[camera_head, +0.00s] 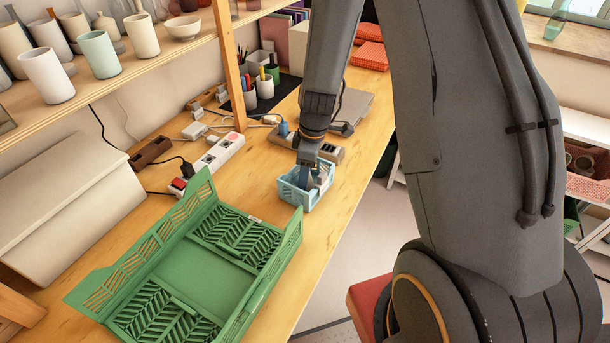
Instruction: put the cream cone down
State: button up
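My gripper (305,182) points down into a small light-blue basket (303,204) on the wooden table. Its fingertips are partly hidden by the basket wall, and I cannot tell whether they are open or shut. A small pale patch (322,179) shows beside the fingers inside the basket. It is too small to tell whether it is the cream cone. No cream cone is clearly visible elsewhere.
A large green folding crate (190,262) lies in front of the basket. Power strips (218,152), cables and a grey laptop-like slab (352,106) lie behind. A shelf of cups (100,54) overhangs at left. The table's right edge is close to the basket.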

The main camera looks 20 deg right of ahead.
aim_at(310, 177)
notch_tip(310, 177, up, 12)
jog(key=d+b, duration=0.1)
jog(key=b, duration=0.2)
jog(key=s+r+m+h, duration=0.1)
jog(key=s+m, duration=1.1)
jog(key=s, duration=0.3)
jog(key=shift+a+t, duration=0.25)
jog(key=shift+t, duration=0.15)
jog(key=shift+r, duration=0.1)
